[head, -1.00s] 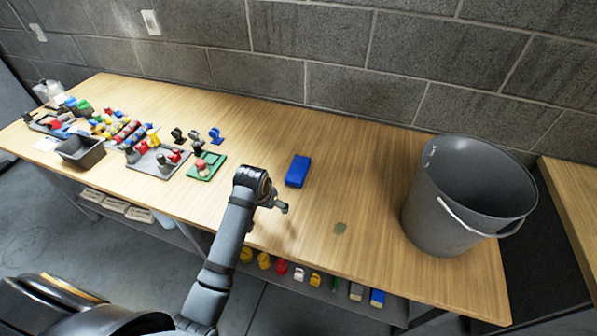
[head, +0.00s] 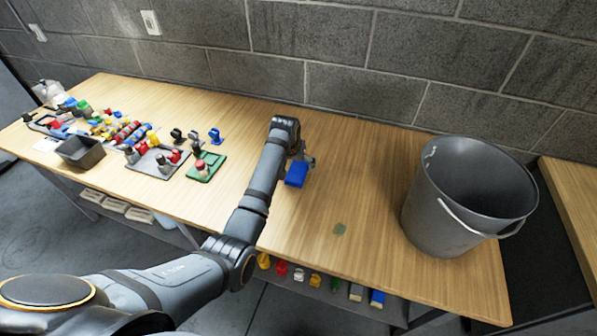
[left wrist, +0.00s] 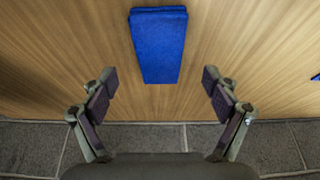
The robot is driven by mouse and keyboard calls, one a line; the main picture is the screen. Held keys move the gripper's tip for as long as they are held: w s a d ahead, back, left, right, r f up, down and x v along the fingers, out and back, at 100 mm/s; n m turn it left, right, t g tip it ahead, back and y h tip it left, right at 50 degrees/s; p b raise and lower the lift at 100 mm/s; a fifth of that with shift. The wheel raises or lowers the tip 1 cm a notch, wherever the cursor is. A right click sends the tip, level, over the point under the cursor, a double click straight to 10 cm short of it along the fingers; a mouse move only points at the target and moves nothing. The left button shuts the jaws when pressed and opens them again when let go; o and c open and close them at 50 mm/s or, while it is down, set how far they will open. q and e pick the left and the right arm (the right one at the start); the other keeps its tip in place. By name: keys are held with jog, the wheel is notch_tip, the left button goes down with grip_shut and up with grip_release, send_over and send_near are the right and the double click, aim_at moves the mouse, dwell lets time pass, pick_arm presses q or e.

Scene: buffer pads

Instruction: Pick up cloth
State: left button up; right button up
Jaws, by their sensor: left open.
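The blue folded cloth (head: 296,175) lies on the wooden table near its middle. In the left wrist view the cloth (left wrist: 158,45) is a flat blue rectangle at top centre. My left gripper (head: 304,157) is above the table at the cloth's far end, and partly covers it in the head view. In the left wrist view its two fingers (left wrist: 158,90) are spread wide and empty, with the cloth lying ahead between their lines, not gripped. My right gripper is not in view.
A large grey bucket (head: 455,215) with a wire handle stands on the right of the table (head: 370,165). A dark bin (head: 80,152) and several coloured parts crowd the left. A block wall (head: 350,60) stands behind.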

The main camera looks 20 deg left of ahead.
aim_at(298, 169)
pick_arm(q)
jog(key=x, duration=0.5)
jog(key=shift+w+d, duration=0.1)
jog(key=shift+w, duration=0.05)
jog(key=shift+c, duration=0.6)
jog(key=c, duration=1.1)
